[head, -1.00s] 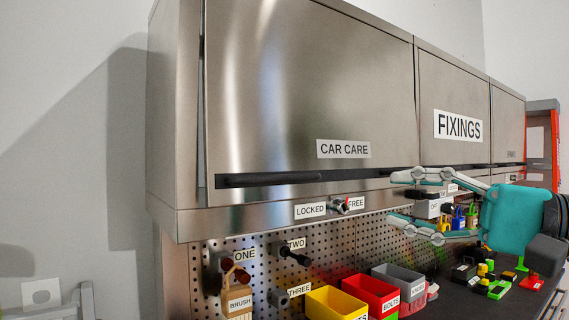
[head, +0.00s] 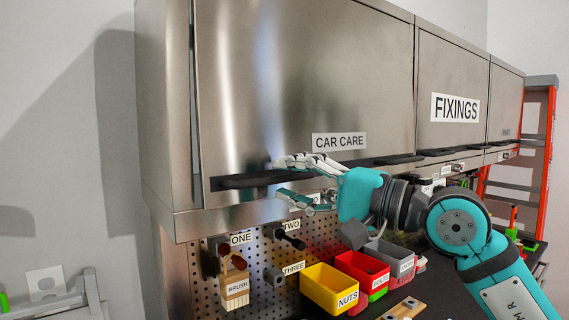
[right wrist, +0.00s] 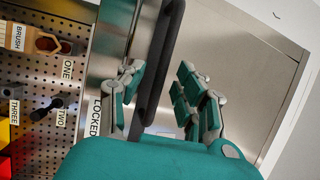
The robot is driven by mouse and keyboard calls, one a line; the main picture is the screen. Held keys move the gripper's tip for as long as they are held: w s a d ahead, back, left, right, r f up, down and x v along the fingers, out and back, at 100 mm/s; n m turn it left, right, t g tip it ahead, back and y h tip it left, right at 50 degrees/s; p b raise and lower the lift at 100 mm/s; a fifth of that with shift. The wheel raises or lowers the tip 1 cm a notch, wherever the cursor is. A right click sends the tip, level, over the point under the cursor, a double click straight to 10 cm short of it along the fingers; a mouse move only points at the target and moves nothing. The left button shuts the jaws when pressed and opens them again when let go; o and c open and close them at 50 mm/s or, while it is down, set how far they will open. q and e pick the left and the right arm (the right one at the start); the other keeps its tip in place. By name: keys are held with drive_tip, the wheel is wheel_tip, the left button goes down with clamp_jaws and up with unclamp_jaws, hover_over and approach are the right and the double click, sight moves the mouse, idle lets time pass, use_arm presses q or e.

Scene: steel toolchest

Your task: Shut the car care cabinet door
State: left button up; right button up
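The car care cabinet door (head: 300,80) is a steel panel with a CAR CARE label. A narrow dark gap shows along its left edge, so it looks slightly ajar. Its long black bar handle (head: 240,182) runs along the bottom edge. In the right wrist view, the handle (right wrist: 155,70) passes between the spread fingers, with space on both sides; contact cannot be told. The LOCKED label (right wrist: 97,112) shows beside the fingers; the lock knob is hidden behind my gripper. My left gripper is not in view.
Below hangs a pegboard with pegs ONE (head: 233,261), TWO (head: 290,236) and THREE (head: 275,275), and a brush (head: 235,290). Yellow (head: 327,289) and red (head: 362,267) bins stand under my right arm. The FIXINGS door (head: 452,75) is to the right.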

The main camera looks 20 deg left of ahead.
drive_tip(key=shift+x, duration=0.8)
drive_tip(key=shift+c, duration=0.4)
clamp_jaws()
drive_tip(key=shift+f, duration=0.1)
